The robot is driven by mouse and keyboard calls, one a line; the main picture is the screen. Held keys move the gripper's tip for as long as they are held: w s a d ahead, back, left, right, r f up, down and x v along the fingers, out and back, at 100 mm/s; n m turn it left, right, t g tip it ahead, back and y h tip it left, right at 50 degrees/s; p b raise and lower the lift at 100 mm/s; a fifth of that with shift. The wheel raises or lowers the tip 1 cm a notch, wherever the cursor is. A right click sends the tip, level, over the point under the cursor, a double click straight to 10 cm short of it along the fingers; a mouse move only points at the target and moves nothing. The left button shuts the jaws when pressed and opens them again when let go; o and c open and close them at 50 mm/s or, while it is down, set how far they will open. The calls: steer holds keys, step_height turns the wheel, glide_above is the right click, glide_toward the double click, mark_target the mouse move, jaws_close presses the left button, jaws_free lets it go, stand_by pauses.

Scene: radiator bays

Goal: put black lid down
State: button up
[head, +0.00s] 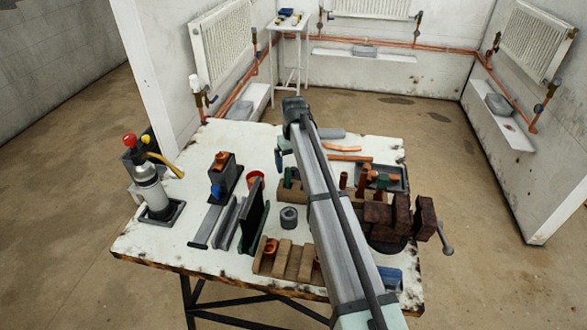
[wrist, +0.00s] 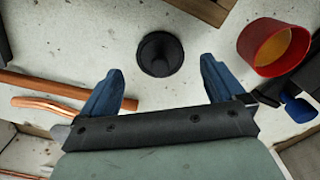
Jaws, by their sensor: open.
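A round black lid (wrist: 150,64) with a raised knob sits flat on the white tabletop in the wrist view. It lies just beyond and between my fingertips, with pale table showing around it. My gripper (wrist: 161,70) has its two blue fingers spread wide with nothing between them. In the head view, my gripper (head: 281,158) is over the back middle of the workbench, one finger showing below the arm. I cannot make out the lid there; my arm may hide it.
A red cup (wrist: 259,50) stands right of the lid in the wrist view. Copper pipes (wrist: 55,108) lie left. In the head view, the workbench (head: 222,141) also holds a torch (head: 150,190), a wooden rack (head: 286,260) and a vise (head: 400,216). Bare tabletop shows at back left.

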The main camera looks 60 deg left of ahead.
mark_target(294, 168)
step_height(294, 168, up, 9)
stand_by(0.3)
stand_by(0.5)
